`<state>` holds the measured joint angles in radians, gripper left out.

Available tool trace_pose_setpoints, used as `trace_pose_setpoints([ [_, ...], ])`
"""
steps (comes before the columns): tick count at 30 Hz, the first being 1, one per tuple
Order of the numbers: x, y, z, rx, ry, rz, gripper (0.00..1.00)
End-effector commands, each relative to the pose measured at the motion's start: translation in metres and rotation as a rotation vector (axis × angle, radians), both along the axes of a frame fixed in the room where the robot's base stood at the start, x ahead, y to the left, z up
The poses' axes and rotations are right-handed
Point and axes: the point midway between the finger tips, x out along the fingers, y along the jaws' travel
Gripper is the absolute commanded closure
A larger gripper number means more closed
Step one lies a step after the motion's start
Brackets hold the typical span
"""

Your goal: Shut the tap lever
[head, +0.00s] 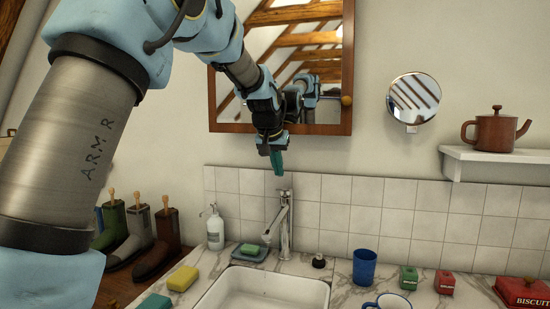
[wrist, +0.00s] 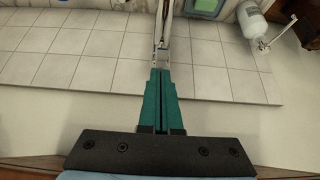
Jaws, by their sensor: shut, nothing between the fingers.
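The chrome tap (head: 285,232) stands upright at the back of the white sink (head: 262,290). Its lever (head: 284,191) is at the top of the body; I cannot tell its exact position. My gripper (head: 278,170) points down with its teal fingers together and empty, just above the tap in the head view. In the wrist view, the closed fingers (wrist: 160,75) line up with the tap (wrist: 164,28), and their tips appear close to its top. I cannot tell whether they touch it.
A soap bottle (head: 214,228) and a green sponge on a dish (head: 250,250) stand left of the tap. A blue cup (head: 364,267) is to the right. The tiled wall (head: 340,215) is close behind, with a mirrored cabinet (head: 340,115) above.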

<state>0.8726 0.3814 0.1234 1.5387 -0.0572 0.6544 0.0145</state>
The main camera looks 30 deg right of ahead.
Motion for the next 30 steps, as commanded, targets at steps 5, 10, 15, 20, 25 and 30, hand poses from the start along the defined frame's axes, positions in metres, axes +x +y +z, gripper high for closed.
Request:
trace_pose_setpoints([
  [5, 0.012, -0.010, -0.023, 0.003, 0.002, 0.001, 1.00],
  [10, 0.018, -0.016, -0.037, 0.000, 0.000, 0.000, 1.00],
  [15, 0.020, -0.018, -0.041, -0.001, -0.001, 0.000, 1.00],
  [20, 0.019, -0.018, -0.041, -0.001, -0.001, 0.000, 1.00],
  [25, 0.018, -0.017, -0.046, 0.000, 0.000, 0.000, 1.00],
  [30, 0.014, -0.013, -0.060, 0.000, 0.001, 0.001, 1.00],
])
